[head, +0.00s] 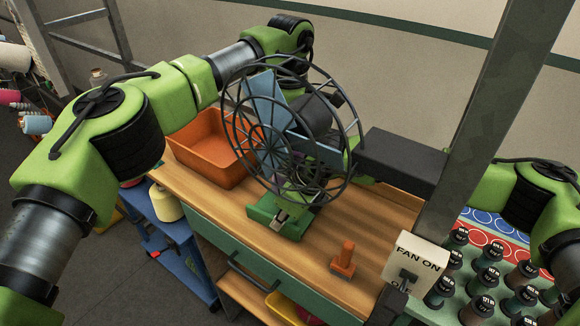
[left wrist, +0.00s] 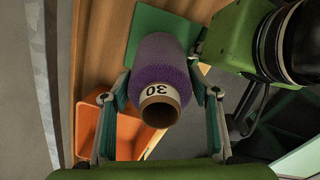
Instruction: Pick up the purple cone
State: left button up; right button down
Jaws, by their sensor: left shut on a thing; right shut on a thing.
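The purple cone (left wrist: 160,65) stands between the fingers of my left gripper (left wrist: 163,112) in the left wrist view. Its brown tube end, with a white label reading 30, faces the camera. The fingers are shut on its sides. A flat green square (left wrist: 130,40) shows beyond the cone. In the head view my left arm reaches behind the fan cage (head: 290,130), which hides most of the cone and gripper. My right arm (head: 535,190) shows at the right; I cannot make out clearly where its jaws are or what they hold.
An orange bin (head: 205,145) stands on the wooden workbench (head: 340,225). An orange upright piece (head: 343,262) is near the front edge. Several dark labelled spools stand at the lower right. Bare bench lies right of the fan.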

pick_arm(q)
notch_tip(320, 180, up, 12)
jog(key=shift+d, duration=0.1)
pick_arm(e)
jog(key=shift+s, duration=0.1)
pick_arm(q)
jog(key=shift+r, duration=0.65)
pick_arm(e)
jog(key=c, duration=2.1)
grip_release()
